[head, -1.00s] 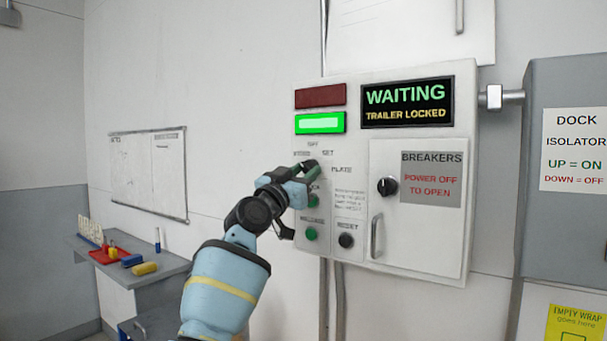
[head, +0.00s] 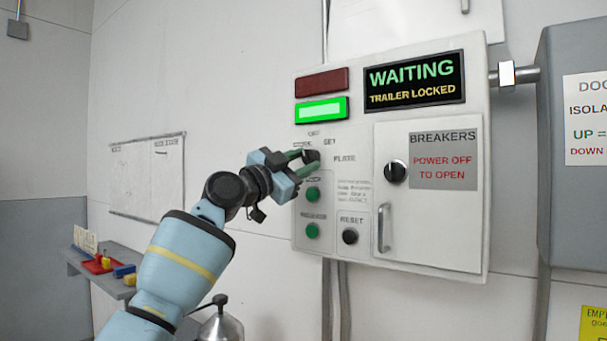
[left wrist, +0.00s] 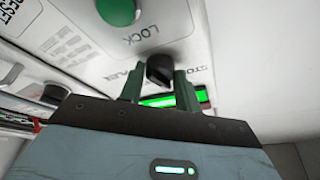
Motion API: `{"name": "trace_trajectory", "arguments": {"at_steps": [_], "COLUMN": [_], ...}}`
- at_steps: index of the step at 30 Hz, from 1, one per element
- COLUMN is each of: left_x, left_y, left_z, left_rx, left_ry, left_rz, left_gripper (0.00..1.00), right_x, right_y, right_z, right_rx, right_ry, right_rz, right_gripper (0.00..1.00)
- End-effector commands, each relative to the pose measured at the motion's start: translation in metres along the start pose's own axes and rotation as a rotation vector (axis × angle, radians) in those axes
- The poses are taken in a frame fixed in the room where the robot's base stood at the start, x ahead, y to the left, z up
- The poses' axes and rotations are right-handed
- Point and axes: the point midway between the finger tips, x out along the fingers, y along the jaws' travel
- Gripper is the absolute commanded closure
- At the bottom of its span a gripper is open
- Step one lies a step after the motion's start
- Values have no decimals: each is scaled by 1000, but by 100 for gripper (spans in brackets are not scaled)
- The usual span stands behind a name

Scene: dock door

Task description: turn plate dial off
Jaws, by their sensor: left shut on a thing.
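The plate dial (head: 312,156) is a small black knob on the left part of the white control panel, beside the word PLATE. My left gripper (head: 301,161) reaches it from the left and is shut on it. In the left wrist view the black knob (left wrist: 160,70) sits between the two green fingers. The fingers partly cover the dial and its labels, so I cannot tell which mark it points to. My right gripper is not in view.
Two green buttons (head: 312,194) and a black RESET knob (head: 350,236) lie below. The breaker door (head: 425,240) has a black knob (head: 395,171) and a handle. The green lamp (head: 322,110) is lit; the display (head: 414,81) reads WAITING, TRAILER LOCKED. A grey isolator box (head: 575,210) stands right.

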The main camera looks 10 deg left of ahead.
Motion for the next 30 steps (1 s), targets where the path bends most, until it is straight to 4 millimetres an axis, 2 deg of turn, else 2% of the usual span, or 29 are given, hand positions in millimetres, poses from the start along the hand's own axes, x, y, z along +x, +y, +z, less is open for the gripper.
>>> {"name": "trace_trajectory", "arguments": {"at_steps": [8,13,30], "left_x": [1,1,0], "left_y": [-4,-5,-4], "left_z": [-3,-2,-1], "left_rx": [177,246,300], "left_ry": [12,17,20], "left_rz": [72,99,119], "left_gripper": [90,90,90], "right_x": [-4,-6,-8], "right_y": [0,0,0], "right_z": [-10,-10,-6], "right_rx": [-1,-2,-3], "right_ry": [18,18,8], "right_rz": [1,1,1], "right_gripper": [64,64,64]}}
